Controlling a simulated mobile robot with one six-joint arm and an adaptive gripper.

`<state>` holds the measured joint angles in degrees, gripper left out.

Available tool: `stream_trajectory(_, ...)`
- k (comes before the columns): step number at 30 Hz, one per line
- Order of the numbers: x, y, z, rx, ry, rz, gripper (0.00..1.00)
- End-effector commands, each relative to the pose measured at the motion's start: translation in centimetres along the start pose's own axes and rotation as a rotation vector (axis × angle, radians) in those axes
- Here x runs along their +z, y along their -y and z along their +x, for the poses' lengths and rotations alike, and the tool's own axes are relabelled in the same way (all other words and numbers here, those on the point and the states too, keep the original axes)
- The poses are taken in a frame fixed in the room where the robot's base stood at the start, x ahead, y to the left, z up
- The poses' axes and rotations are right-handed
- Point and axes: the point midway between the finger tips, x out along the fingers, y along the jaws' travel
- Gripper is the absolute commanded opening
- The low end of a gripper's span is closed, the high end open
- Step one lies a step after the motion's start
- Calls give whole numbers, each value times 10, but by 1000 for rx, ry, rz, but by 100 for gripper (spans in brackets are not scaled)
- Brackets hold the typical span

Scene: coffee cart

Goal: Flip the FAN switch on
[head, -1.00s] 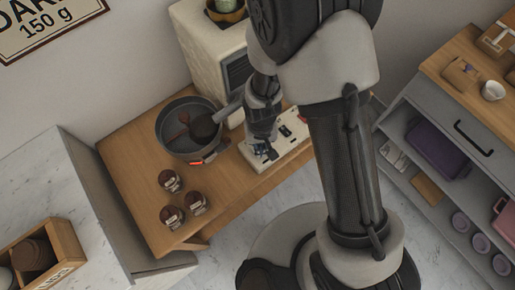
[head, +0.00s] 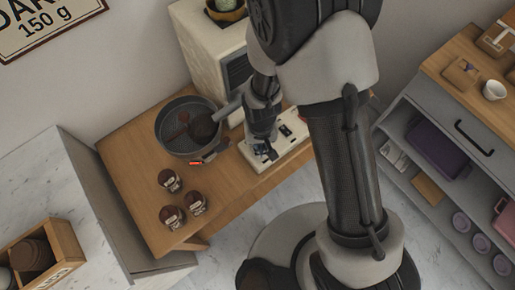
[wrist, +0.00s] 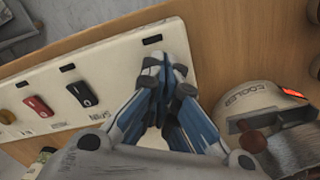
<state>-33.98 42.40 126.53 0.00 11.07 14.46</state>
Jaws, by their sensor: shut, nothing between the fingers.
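The white switch panel (head: 286,150) lies on the wooden table, partly hidden by my arm in the head view. The label beside the nearest black switch seems to read SPIN. I cannot read a FAN label; a switch there may be hidden behind my fingers. My gripper (wrist: 166,75) is shut and empty, its tips over the panel's right end, by a dark slot. I cannot tell whether they touch. It also shows in the head view (head: 262,150).
A round cooler pan (head: 172,112) with a red-lit part stands just left of the panel. A cream machine (head: 208,57) stands behind. Several small dark jars (head: 170,180) stand at the table's front left. A grey shelf unit (head: 400,120) is on the right.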

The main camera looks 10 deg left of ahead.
Motion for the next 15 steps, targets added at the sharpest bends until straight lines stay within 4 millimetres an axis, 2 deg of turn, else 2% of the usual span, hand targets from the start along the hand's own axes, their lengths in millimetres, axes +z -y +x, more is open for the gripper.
stream_trajectory(15, 0, 0, 8, 0, 0, 0, 0)
